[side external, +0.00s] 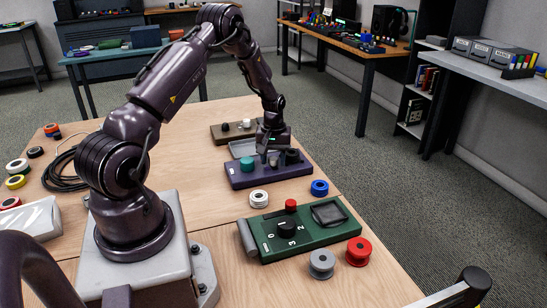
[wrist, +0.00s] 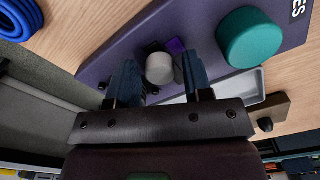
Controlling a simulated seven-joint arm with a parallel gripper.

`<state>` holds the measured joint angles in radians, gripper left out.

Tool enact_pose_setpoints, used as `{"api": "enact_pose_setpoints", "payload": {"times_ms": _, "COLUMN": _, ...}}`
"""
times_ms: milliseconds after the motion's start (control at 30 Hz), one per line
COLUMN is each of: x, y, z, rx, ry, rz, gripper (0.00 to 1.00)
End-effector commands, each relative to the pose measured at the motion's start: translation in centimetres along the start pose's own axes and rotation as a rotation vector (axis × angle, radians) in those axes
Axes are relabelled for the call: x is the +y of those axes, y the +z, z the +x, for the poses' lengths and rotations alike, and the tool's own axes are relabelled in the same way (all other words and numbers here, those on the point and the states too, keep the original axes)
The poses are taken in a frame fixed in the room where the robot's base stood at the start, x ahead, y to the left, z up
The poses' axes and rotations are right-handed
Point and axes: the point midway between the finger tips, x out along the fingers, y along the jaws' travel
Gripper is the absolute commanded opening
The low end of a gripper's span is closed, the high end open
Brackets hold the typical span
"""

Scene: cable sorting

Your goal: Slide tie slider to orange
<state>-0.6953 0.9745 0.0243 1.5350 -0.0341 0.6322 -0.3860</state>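The purple board (side external: 240,181) lies near the right edge of the wooden table; it also shows in the wrist view (wrist: 115,62). A teal round knob (wrist: 250,38) stands on it, with a cropped white label ending in "ES" beside it. A small grey-white knob (wrist: 160,68), perhaps the tie slider, stands beside a black and purple piece (wrist: 176,46). My gripper (wrist: 160,72) is open over the board. Its dark blue fingers are on either side of the grey-white knob, with gaps visible. No orange mark shows on the board. The slider's track is partly hidden.
A green board (side external: 300,243) with a dial and red button is nearer the camera. White (side external: 258,199), blue (side external: 320,188), red (side external: 359,251) and grey (side external: 322,263) spools stand around it. A grey tray (side external: 240,147) and brown board (side external: 228,134) lie behind the purple board.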

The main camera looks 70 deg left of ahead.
Motion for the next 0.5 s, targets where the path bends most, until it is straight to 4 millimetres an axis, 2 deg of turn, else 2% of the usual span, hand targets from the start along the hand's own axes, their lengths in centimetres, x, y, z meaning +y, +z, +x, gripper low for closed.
{"api": "enact_pose_setpoints", "payload": {"times_ms": 33, "x": 0.0, "y": 0.0, "z": 0.0, "rx": 0.000, "ry": 0.000, "rz": 0.000, "gripper": 0.34}}
{"api": "enact_pose_setpoints", "payload": {"times_ms": 167, "x": 0.0, "y": 0.0, "z": 0.0, "rx": 0.000, "ry": 0.000, "rz": 0.000, "gripper": 0.04}}
{"api": "enact_pose_setpoints", "payload": {"times_ms": 200, "x": 0.0, "y": 0.0, "z": 0.0, "rx": 0.000, "ry": 0.000, "rz": 0.000, "gripper": 0.00}}
{"api": "enact_pose_setpoints", "payload": {"times_ms": 333, "x": -0.1, "y": -0.3, "z": 0.0, "rx": 0.000, "ry": 0.000, "rz": -0.001, "gripper": 0.00}}
{"api": "enact_pose_setpoints", "payload": {"times_ms": 500, "x": -1.1, "y": -2.5, "z": 0.0, "rx": 0.003, "ry": 0.001, "rz": -0.002, "gripper": 0.00}}
